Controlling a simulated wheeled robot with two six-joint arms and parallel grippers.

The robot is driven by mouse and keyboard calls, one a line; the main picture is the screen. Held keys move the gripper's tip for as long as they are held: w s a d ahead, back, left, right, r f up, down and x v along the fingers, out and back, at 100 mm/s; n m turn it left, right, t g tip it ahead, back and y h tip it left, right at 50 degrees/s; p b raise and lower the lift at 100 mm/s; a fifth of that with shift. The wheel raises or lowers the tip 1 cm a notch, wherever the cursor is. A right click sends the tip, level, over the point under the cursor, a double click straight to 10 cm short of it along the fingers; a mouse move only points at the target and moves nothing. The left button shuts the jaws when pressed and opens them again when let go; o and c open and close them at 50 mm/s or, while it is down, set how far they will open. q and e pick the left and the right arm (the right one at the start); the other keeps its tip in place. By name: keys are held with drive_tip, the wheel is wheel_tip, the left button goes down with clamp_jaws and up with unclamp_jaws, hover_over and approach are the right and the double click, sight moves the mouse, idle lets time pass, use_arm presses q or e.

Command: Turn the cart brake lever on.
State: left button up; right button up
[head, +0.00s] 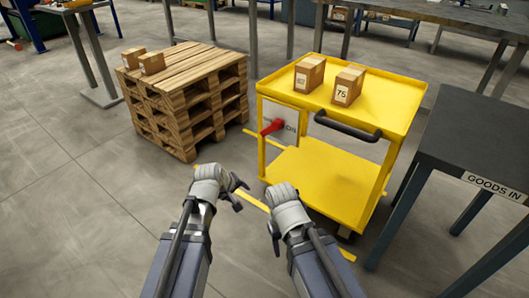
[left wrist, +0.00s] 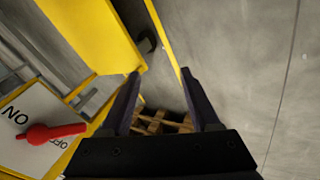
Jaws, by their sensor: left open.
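The red brake lever (head: 272,127) is mounted on a white plate (head: 294,113) on the left end of the yellow cart (head: 350,195). The word ON shows to its right in the head view. The lever (left wrist: 55,132) also shows in the left wrist view, where its handle lies across the OFF label, pointing away from ON. My left gripper (head: 238,190) is open and empty, below and left of the lever in the head view, apart from it. It also shows in the left wrist view (left wrist: 161,76). My right gripper (head: 273,235) is lower; its jaw opening is unclear.
Two cardboard boxes (head: 347,85) sit on the cart's top shelf beside a dark push handle (head: 347,126). A stack of wooden pallets (head: 190,100) with small boxes stands to the left. A dark GOODS IN table (head: 480,130) stands at right. Floor between pallets and cart is clear.

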use_arm(q)
drive_tip(key=w+d+r+n+t+h, duration=0.1)
drive_tip(key=w+d+r+n+t, duration=0.25)
drive_tip(key=w+n, duration=0.3)
drive_tip(key=n+t+h, duration=0.1)
drive_tip(key=n+t, duration=0.4)
drive_tip(key=n, duration=0.4)
approach(265, 132)
drive_tip(key=w, duration=0.1)
drive_tip(key=shift+b+x, duration=1.4)
drive_tip(key=shift+x, duration=2.8)
drive_tip(key=shift+s+d+f, duration=0.1)
drive_tip(key=shift+s+d, duration=0.05)
use_arm(e)
wheel_tip(265, 132, down, 4)
drive_tip(key=shift+f, duration=0.1)
use_arm(q)
drive_tip(key=shift+c, duration=0.2)
clamp_jaws()
